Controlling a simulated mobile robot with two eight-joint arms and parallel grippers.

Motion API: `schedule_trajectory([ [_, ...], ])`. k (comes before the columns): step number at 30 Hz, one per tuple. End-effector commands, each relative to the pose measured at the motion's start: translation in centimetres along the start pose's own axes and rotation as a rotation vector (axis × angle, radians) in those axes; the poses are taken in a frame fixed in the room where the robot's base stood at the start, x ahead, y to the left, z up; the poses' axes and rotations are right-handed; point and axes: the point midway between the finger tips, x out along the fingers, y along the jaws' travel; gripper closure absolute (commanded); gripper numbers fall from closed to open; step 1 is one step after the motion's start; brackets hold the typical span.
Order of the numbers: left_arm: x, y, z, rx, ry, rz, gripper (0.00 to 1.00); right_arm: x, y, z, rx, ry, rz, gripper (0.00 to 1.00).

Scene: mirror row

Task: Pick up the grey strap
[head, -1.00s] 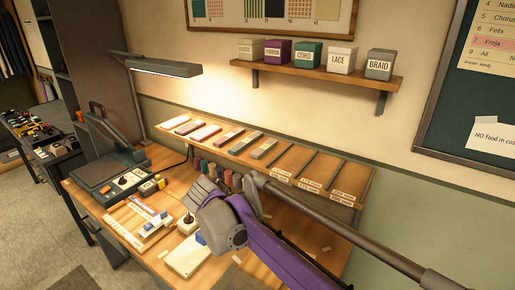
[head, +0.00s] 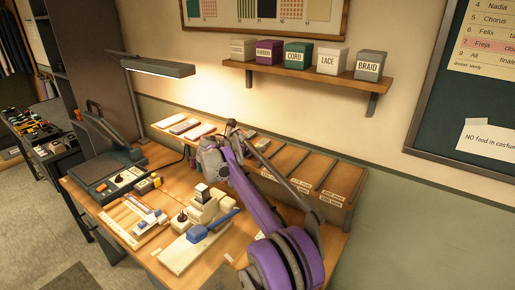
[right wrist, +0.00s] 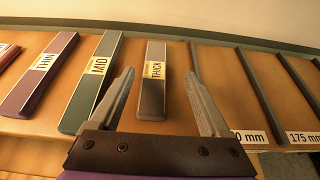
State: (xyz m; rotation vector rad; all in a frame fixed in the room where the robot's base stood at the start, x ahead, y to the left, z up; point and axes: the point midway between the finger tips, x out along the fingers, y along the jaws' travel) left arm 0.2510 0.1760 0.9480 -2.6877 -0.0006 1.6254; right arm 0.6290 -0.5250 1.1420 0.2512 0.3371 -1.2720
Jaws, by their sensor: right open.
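The grey strap (right wrist: 152,100) lies flat on the sloped wooden rack in the right wrist view, with a tan label reading THICK. My right gripper (right wrist: 159,73) is open and empty, its two fingers reaching out on either side of the strap in the picture. I cannot tell how high the fingertips are above it. In the head view my right gripper (head: 242,130) is over the middle of the rack, and my arm hides most of the straps there. My left gripper is not in view.
A green MID strap (right wrist: 92,85) and a purple THIN strap (right wrist: 40,75) lie left of the grey one. Dark dividers and empty slots are to its right. A lamp (head: 160,69) reaches over the rack's left end. A shelf (head: 300,75) with labelled boxes hangs above.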

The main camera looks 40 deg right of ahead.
Motion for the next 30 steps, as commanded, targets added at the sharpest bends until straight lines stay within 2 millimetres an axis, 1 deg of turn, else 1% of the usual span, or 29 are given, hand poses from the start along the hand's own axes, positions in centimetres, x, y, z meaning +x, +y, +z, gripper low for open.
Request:
schedule_trajectory([
  [4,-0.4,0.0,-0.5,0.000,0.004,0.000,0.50,1.6,0.3,0.2,0.002,0.001,0.000,0.20],
  [8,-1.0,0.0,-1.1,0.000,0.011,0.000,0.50,3.6,0.8,0.4,0.004,0.000,0.000,0.20],
  [12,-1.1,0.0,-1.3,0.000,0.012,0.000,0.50,5.1,0.8,0.3,0.003,0.001,0.000,0.20],
  [15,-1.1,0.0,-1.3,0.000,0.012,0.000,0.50,5.5,0.8,0.2,0.002,0.001,0.001,0.20],
  [20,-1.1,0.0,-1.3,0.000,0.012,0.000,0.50,5.5,0.8,0.1,0.001,0.001,0.001,0.20],
  [21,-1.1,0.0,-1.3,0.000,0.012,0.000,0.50,5.5,0.8,0.1,0.001,0.001,0.001,0.24],
  [23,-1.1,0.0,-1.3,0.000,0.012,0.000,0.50,5.5,0.8,0.1,0.001,0.001,0.001,0.34],
  [24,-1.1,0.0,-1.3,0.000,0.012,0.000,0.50,5.5,0.8,0.1,0.001,0.001,0.001,0.42],
  [29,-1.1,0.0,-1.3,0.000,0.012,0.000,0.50,5.4,0.8,0.1,0.001,0.001,0.001,0.70],
  [30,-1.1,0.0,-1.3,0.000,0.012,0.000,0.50,5.4,0.8,0.1,0.002,0.001,0.001,0.78],
])
